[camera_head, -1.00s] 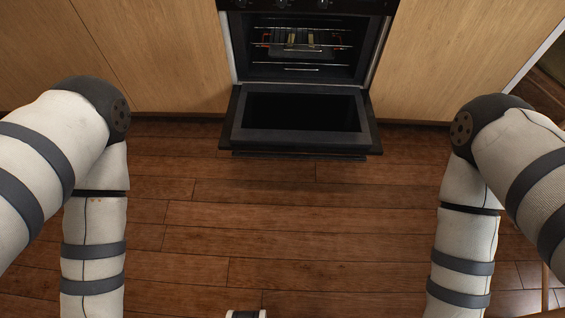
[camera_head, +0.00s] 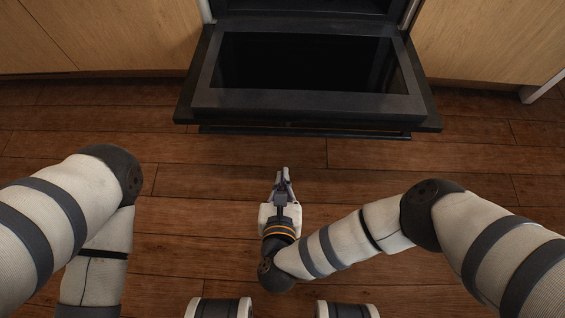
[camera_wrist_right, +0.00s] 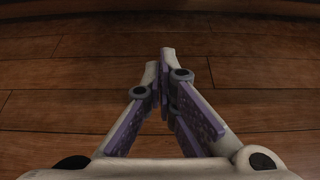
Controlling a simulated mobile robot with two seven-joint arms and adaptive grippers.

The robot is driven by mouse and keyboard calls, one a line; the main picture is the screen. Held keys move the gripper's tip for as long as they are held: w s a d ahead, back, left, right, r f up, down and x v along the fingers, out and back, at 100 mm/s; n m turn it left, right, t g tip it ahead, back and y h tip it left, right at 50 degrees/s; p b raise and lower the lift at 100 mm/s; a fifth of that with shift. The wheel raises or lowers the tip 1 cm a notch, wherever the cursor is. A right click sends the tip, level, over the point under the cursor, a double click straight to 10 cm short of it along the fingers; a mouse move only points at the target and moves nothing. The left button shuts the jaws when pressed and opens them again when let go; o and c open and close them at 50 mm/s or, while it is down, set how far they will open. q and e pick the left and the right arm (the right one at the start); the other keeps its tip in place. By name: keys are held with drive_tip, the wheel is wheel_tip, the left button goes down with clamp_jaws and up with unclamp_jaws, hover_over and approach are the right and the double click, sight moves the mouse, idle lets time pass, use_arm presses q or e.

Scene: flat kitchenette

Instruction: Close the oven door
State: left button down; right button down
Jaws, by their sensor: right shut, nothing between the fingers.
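The oven door (camera_head: 305,103) is folded down open, its dark glass panel facing up. Its handle bar (camera_head: 300,131) runs along the front edge. The lower part of the oven opening (camera_head: 310,6) shows at the top of the head view; the rest is cut off. My right gripper (camera_head: 282,172) is shut and empty, pointing toward the oven, in front of the handle and apart from it in the picture. In the right wrist view my right gripper (camera_wrist_right: 166,55) has its fingertips together over the floor. My left gripper is not in view.
Wooden cabinet fronts (camera_head: 110,35) stand on both sides of the oven. The wooden plank floor (camera_head: 400,160) in front of the door is clear.

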drive_tip(key=b+x, duration=0.3)
drive_tip(key=x, duration=0.5)
wheel_tip(320, 180, up, 4)
drive_tip(key=shift+w+p, duration=0.15)
drive_tip(key=shift+p, duration=0.3)
drive_tip(key=shift+r, duration=0.1)
